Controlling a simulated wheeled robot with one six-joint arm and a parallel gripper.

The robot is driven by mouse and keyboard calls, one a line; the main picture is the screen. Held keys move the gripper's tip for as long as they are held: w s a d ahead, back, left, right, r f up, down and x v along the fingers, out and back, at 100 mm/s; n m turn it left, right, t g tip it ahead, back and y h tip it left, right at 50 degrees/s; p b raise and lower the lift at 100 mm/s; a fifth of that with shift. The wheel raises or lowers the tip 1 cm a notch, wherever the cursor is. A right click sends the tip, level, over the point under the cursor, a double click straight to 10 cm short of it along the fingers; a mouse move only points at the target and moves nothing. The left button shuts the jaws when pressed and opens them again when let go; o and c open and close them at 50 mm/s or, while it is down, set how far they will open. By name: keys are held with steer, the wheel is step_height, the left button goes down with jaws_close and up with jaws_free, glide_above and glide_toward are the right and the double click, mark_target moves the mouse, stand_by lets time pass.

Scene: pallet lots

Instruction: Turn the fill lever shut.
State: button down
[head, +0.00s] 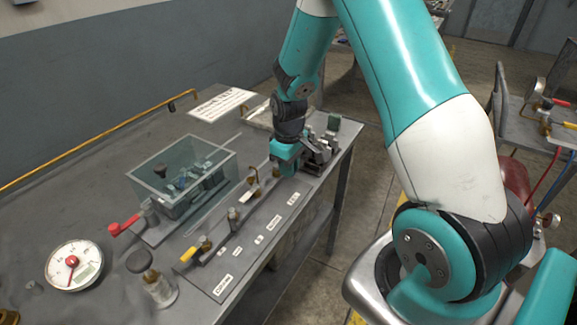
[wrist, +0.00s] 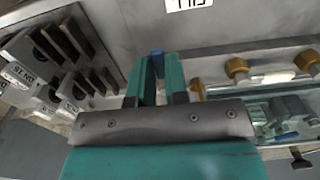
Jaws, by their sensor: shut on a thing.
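The fill lever (wrist: 157,58) shows as a blue handle end between the teal fingers in the wrist view. My gripper (wrist: 160,64) is shut on it. A bit of brass (wrist: 197,88), perhaps its valve, shows beside the right finger. An upside-down label that seems to read FILL (wrist: 188,4) lies on the panel just beyond. In the head view my gripper (head: 284,168) is low over the far end of the labelled panel (head: 215,280) and hides the lever. The lever's exact angle cannot be told.
A clear box (head: 203,158) with fittings, a red-handled lever (head: 122,226) and a round gauge (head: 75,264) stand on the bench. A yellow lever (head: 188,254) and a white one (head: 246,196) share the panel. Metal blocks (wrist: 50,60) stand close left of my fingers.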

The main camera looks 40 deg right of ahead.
steer(key=shift+a, duration=0.1)
steer(key=m, duration=0.1)
steer(key=a+m, duration=0.1)
steer(key=m, duration=0.2)
steer(key=shift+s+a+m, duration=0.15)
steer(key=shift+a+m, duration=0.1)
steer(key=shift+m, duration=0.15)
steer(key=m, duration=0.1)
steer(key=a+m, duration=0.1)
steer(key=m, duration=0.2)
steer(key=shift+w+a+p, duration=0.25)
steer(key=shift+p, duration=0.1)
steer(key=m, duration=0.3)
steer(key=w+a+m, duration=0.1)
steer(key=m, duration=0.1)
steer(key=shift+a, duration=0.1)
steer(key=shift+w+a+m, duration=0.2)
steer(key=shift+w+m, duration=0.1)
steer(key=shift+m, duration=0.75)
steer(key=shift+w+a+m, duration=0.15)
steer(key=shift+w+m, duration=0.15)
steer(key=shift+m, duration=0.75)
steer(key=c, duration=1.1)
jaws_free()
